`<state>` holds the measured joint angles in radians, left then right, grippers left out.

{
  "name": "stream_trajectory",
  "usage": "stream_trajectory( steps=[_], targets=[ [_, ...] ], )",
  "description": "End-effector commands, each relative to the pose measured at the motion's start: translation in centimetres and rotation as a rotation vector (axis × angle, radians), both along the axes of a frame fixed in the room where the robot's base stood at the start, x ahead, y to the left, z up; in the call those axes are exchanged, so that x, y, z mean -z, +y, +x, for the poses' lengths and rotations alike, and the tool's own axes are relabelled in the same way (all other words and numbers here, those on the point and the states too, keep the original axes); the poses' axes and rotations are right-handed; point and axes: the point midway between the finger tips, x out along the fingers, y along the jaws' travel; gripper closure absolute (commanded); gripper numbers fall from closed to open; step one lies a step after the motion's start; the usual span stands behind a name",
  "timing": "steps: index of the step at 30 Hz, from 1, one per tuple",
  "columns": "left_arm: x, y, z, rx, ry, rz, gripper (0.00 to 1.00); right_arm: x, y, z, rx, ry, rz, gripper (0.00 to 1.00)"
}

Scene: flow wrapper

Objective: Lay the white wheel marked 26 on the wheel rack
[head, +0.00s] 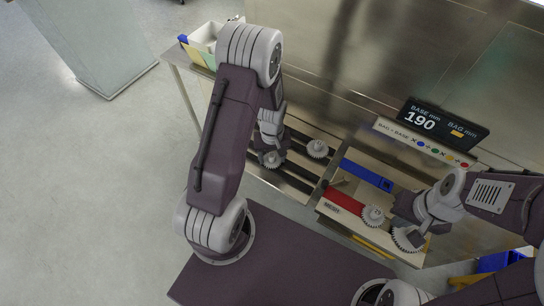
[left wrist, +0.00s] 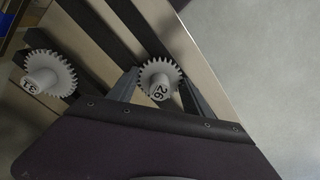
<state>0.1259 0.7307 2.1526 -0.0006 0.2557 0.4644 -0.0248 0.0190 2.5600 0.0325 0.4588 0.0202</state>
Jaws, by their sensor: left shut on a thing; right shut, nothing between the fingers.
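The white toothed wheel marked 26 (left wrist: 158,82) is between the fingers of my left gripper (left wrist: 160,92) in the left wrist view. In the head view this wheel (head: 271,160) shows below my left gripper (head: 271,150), over the slatted metal and dark rails (head: 297,182). I cannot tell whether it touches the rails. My right gripper (head: 412,234) is shut and empty, above a white wheel (head: 400,241) at the right.
Another white wheel (head: 373,216) lies near a red block (head: 341,198) and a blue block (head: 366,175). A black sign (head: 437,124) reading BASE mm 190 stands behind. A white bin (head: 205,37) is at the far left.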

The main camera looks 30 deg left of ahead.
Motion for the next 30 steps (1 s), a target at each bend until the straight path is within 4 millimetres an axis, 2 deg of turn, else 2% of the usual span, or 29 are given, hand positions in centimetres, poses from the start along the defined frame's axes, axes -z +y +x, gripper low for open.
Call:
stream_trajectory(
  steps=[5, 6, 8, 23, 26, 30],
  targets=[
    [0.2, 0.0, -0.1, 0.000, 0.003, -0.001, 0.83, 0.1, 0.0, 0.0, 0.000, 0.000, 0.000, 1.00],
    [0.2, 0.0, -0.1, 0.000, 0.003, -0.001, 0.34, 0.1, 0.0, 0.0, 0.000, 0.000, 0.000, 1.00],
    [0.2, 0.0, -0.1, 0.000, 0.004, -0.001, 0.17, 0.1, 0.0, 0.0, 0.000, 0.000, 0.000, 1.00],
    [-0.2, 0.0, -0.2, 0.000, 0.004, -0.001, 0.17, 0.2, 0.0, 0.0, 0.000, 0.000, 0.000, 1.00],
    [-1.6, 0.0, 0.0, 0.000, -0.001, 0.000, 0.17, 0.4, 0.0, 0.0, 0.000, 0.000, 0.000, 1.00],
    [-4.8, -0.1, 0.0, 0.000, -0.007, 0.001, 0.17, 0.8, 0.0, 0.0, 0.000, 0.000, 0.000, 1.00]
  ],
)
